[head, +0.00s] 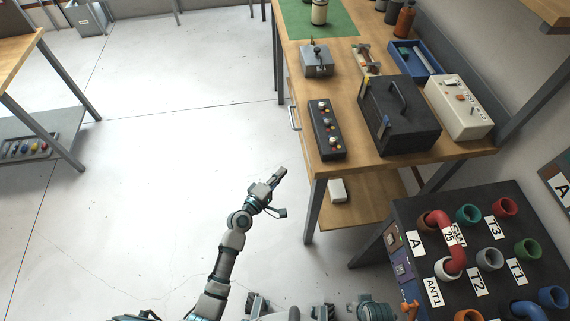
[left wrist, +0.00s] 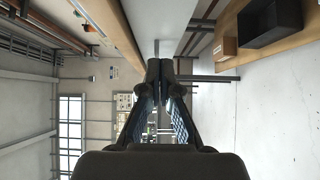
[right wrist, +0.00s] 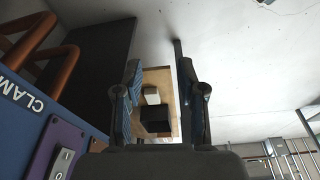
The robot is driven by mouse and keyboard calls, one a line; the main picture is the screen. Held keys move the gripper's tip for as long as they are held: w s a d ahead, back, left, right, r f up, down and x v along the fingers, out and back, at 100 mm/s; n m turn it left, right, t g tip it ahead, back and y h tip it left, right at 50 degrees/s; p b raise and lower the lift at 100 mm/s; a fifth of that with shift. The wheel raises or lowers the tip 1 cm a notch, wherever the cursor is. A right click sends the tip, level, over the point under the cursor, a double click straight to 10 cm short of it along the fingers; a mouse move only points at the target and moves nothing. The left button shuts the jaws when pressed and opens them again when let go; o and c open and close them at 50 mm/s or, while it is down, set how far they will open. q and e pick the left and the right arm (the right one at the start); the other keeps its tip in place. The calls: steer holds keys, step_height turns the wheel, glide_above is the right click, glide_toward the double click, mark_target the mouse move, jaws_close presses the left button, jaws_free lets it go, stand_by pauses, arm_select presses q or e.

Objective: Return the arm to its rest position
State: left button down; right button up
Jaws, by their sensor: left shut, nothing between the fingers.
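My left arm comes up from the bottom of the head view, and my left gripper (head: 279,174) is over the floor, left of the workbench's front leg. In the left wrist view the fingers of the left gripper (left wrist: 159,70) meet, with nothing between them. My right gripper (right wrist: 159,65) shows in the right wrist view with its fingers apart and nothing held. The right gripper's fingers cannot be made out in the head view. A blue panel with white lettering (right wrist: 30,115) is close on the left of the right wrist view.
The wooden workbench (head: 335,165) carries a black button box (head: 326,130), a black case (head: 398,117) and a cream box (head: 458,108). A dark patch panel (head: 405,205) with coloured pipe ports stands at lower right. The floor (head: 150,150) on the left is clear.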

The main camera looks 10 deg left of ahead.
arm_select(q)
steer(key=s+a+f+m+g+y+p, duration=0.2)
steer(key=s+f+m+g, duration=0.2)
steer(key=s+f, duration=0.5)
steer(key=s+a+f+m+g+y+p, duration=0.1)
steer(key=s+a+f+m+g+p, duration=0.15)
steer(key=s+f, duration=0.65)
steer(key=s+a+f+m+g+y+p, duration=0.1)
steer(key=s+a+f+m+g, duration=0.3)
steer(key=s+f, duration=0.4)
steer(key=s+a+f+m+g+y+p, duration=0.1)
steer(key=s+a+f+m+g+y, duration=0.2)
steer(key=s+f, duration=0.5)
steer(key=shift+s+a+m+g+y, duration=0.35)
steer(key=shift+s+a+m+y, duration=0.25)
steer(key=shift+s, duration=2.15)
arm_select(e)
steer(key=s+f, duration=0.2)
steer(key=f, duration=0.7)
steer(key=s+f, duration=0.2)
steer(key=f, duration=0.7)
steer(key=shift+d+g, duration=0.3)
steer(key=shift+d, duration=0.05)
arm_select(q)
steer(key=shift+a+f, duration=0.15)
arm_select(e)
steer(key=shift+a+f, duration=0.1)
steer(key=shift+a, duration=0.05)
